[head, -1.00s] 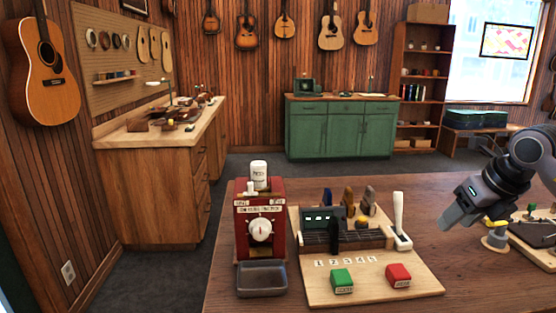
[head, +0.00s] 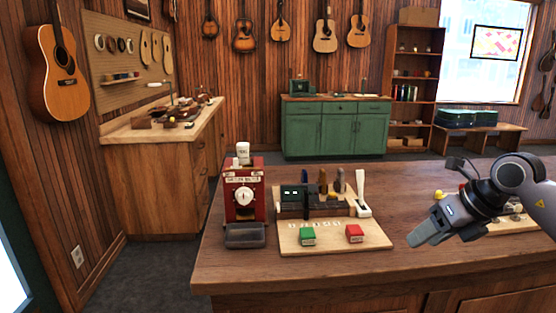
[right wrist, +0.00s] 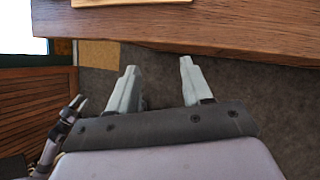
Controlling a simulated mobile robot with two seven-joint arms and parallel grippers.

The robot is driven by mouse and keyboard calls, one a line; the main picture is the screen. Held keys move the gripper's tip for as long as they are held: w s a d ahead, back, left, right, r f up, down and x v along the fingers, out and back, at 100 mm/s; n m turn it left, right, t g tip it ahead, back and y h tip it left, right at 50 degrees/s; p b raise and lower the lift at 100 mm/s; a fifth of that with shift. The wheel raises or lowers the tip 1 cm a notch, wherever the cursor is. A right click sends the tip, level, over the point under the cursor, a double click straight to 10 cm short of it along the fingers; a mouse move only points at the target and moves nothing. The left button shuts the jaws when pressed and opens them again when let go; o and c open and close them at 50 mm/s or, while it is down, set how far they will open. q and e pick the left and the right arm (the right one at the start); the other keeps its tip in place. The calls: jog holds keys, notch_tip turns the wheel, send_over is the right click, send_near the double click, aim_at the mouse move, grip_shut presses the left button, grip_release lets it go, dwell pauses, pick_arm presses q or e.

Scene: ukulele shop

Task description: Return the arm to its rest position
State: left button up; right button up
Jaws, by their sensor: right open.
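My right gripper (head: 416,241) is at the right of the head view, in front of the table's right part and clear of the objects on it. In the right wrist view its two fingers (right wrist: 158,72) stand apart with nothing between them, over the dark floor beside the table edge. My right arm comes in from the right edge of the head view.
The wooden table (head: 300,268) holds a red dial machine (head: 244,190) with a grey tray (head: 245,236). Beside it is a light board (head: 335,241) with a green block (head: 308,236) and a red block (head: 355,233). A workbench (head: 155,190) and green cabinet (head: 335,133) stand behind.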

jog(key=s+a+f+m+t+y, duration=0.1)
jog(key=s+a+f+m+y, duration=0.1)
jog(key=s+a+m+y, duration=0.3)
jog(key=a+f+m+t+y, duration=0.1)
jog(key=a+f+t+y, duration=0.2)
jog(key=a, duration=0.5)
jog(key=s+a+f+m+y, duration=0.2)
jog(key=s+a+m+y, duration=0.1)
jog(key=a+y, duration=0.25)
jog(key=s+d+f+m+t+h, duration=0.2)
jog(key=d+f+m+t+h, duration=0.15)
jog(key=f+m+h, duration=0.45)
jog(key=s+d+f+m+t+h, duration=0.25)
jog(key=f+m+t, duration=0.2)
jog(key=m, duration=0.75)
jog(key=s+d+f+m+g+h, duration=0.1)
jog(key=s+f+m+g+h, duration=0.1)
jog(key=s+f, duration=0.4)
jog(key=s+d+f+m+g+h, duration=0.2)
jog(key=s+f+m+g+h, duration=0.1)
jog(key=s+f+m, duration=0.3)
notch_tip(320, 180, down, 2)
jog(key=shift+s+d+f+g, duration=0.1)
jog(key=shift+s+d+g, duration=0.15)
jog(key=shift+s+g, duration=0.55)
